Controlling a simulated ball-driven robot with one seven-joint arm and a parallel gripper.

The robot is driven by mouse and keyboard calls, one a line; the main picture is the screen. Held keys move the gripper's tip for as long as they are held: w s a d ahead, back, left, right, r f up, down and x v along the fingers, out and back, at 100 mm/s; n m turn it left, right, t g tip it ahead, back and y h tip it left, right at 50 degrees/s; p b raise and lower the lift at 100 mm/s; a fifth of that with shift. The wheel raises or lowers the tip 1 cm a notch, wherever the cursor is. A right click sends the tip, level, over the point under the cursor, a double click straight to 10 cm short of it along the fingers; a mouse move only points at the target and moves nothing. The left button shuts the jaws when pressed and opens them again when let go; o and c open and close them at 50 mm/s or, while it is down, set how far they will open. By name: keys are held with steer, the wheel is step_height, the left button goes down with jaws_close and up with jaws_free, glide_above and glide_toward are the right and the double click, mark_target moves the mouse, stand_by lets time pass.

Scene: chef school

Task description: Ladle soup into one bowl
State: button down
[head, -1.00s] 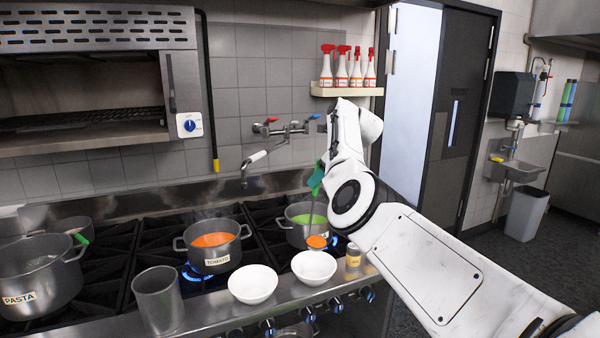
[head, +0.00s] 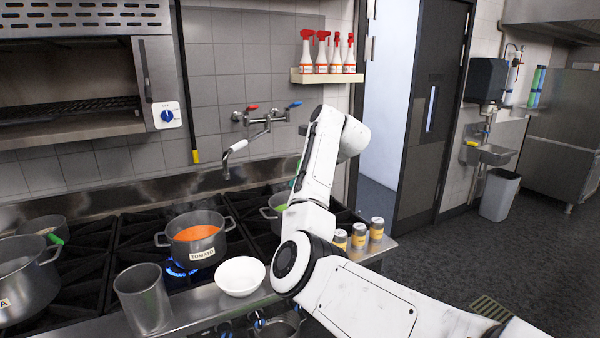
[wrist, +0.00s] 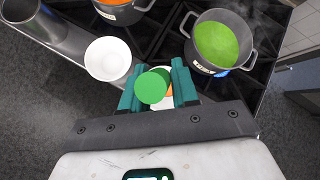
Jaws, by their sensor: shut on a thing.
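My gripper (wrist: 157,88) has teal fingers shut on the green handle of the ladle (wrist: 152,86), seen nearly end-on in the wrist view. A patch of orange and a white bowl (wrist: 163,103) show partly behind the handle and fingers. I cannot tell whether the orange is in the ladle or in the bowl. A second white bowl (head: 240,276) stands to the left, empty; it also shows in the wrist view (wrist: 108,59). The tomato pot (head: 196,240) holds orange soup. A pot of green soup (wrist: 222,43) is right of it. In the head view my arm hides the ladle and the nearer bowl.
A metal cylinder (head: 145,298) stands left of the empty bowl. Several small cans (head: 359,236) stand on the counter right of my arm. A large pot (head: 27,275) is at far left. A blue flame burns under the tomato pot. Open floor lies to the right.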

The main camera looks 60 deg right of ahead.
steer(key=s+a+f+n+t+h+b, duration=0.3)
steer(key=a+f+b, duration=0.4)
steer(key=b, duration=0.7)
steer(key=s+a+f+n+t+h+b, duration=0.1)
steer(key=s+a+f+t+h+b, duration=0.25)
steer(key=s+a+f+b, duration=0.65)
steer(key=w+d+f+n+t+b, duration=0.1)
steer(key=w+f+n+t+b, duration=0.2)
steer(key=f+b, duration=0.8)
steer(key=n+t+b, duration=0.2)
steer(key=t+b, duration=0.1)
steer(key=b, duration=1.2)
steer(key=shift+w+d+h, duration=0.2)
steer(key=shift+d+h, duration=0.15)
steer(key=shift+d, duration=0.05)
steer(key=shift+r, duration=0.1)
stand_by(1.0)
